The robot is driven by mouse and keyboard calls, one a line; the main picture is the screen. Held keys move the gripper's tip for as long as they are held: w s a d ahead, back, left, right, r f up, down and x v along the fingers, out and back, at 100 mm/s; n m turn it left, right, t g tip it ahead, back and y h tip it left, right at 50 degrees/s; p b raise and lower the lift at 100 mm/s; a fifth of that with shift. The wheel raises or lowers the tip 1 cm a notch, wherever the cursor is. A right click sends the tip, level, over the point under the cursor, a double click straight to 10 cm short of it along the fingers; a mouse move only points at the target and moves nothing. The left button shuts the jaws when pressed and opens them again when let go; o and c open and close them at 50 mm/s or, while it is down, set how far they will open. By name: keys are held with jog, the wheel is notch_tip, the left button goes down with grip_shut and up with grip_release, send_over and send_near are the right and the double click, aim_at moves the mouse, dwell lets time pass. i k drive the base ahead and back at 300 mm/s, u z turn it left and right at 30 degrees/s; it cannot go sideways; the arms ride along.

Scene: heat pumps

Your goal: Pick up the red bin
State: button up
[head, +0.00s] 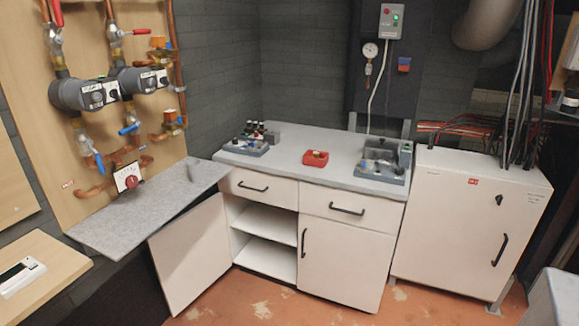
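The red bin (315,159) is a small, open box on the grey countertop (305,178) of the white cabinet, near the middle of the head view. Something small and yellowish shows inside it, too small to make out. It stands apart from the grey trays on either side. My gripper is not in view.
A grey tray with dark-topped items (247,147) stands left of the bin, and another grey tray (381,172) stands right. The left cabinet door (190,254) hangs open. A grey shelf (150,209) juts out below pumps and pipes. Reddish floor (262,304) is clear in front.

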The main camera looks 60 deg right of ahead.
aim_at(316, 159)
jog(key=z, duration=0.2)
jog(key=k, duration=0.2)
jog(key=u, duration=2.2)
jog(key=k, duration=1.9)
jog(key=z, duration=0.45)
